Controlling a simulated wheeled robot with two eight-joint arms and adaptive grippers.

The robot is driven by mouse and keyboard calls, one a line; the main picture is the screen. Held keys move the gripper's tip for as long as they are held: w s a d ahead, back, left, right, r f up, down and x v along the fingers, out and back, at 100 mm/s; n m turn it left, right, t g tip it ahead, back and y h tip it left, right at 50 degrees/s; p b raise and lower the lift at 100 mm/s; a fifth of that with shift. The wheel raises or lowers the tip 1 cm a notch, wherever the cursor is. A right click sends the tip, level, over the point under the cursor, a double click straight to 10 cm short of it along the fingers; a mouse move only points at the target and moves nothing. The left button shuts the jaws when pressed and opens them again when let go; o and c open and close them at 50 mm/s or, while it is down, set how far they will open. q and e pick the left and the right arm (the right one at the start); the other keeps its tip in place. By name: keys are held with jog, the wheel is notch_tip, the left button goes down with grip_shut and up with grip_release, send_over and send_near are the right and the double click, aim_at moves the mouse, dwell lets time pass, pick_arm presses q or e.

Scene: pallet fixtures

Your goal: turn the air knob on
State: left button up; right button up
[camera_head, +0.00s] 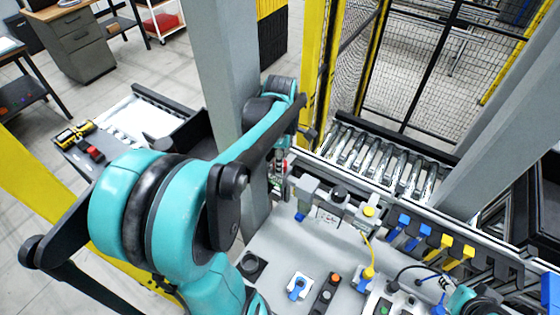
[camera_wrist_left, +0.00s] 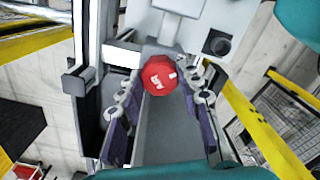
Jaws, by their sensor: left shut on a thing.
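The air knob (camera_wrist_left: 162,76) is red and many-sided, with a white mark on its face. It shows at the middle of the left wrist view, on a grey fitting. My left gripper (camera_wrist_left: 160,88) has its two fingers, with dark purple pads, on either side of the knob and is shut on it. In the head view, my teal and black left arm reaches toward the grey post and hides much of that spot. A small red part (camera_head: 281,166) shows beside the arm there; I cannot tell whether it is the knob.
A grey post (camera_head: 226,60) stands close beside my left arm. A grey bench (camera_head: 325,250) to the right carries switches, connectors and a yellow cable. A roller conveyor (camera_head: 395,160) and mesh fence (camera_head: 425,75) lie behind. Yellow and red devices (camera_head: 75,135) lie at left.

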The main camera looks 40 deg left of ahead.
pick_arm(q)
jog(key=shift+n, duration=0.4)
jog(key=o, duration=1.2)
jog(key=shift+c, duration=0.2)
notch_tip(320, 180, up, 12)
jog(key=shift+d, duration=0.1)
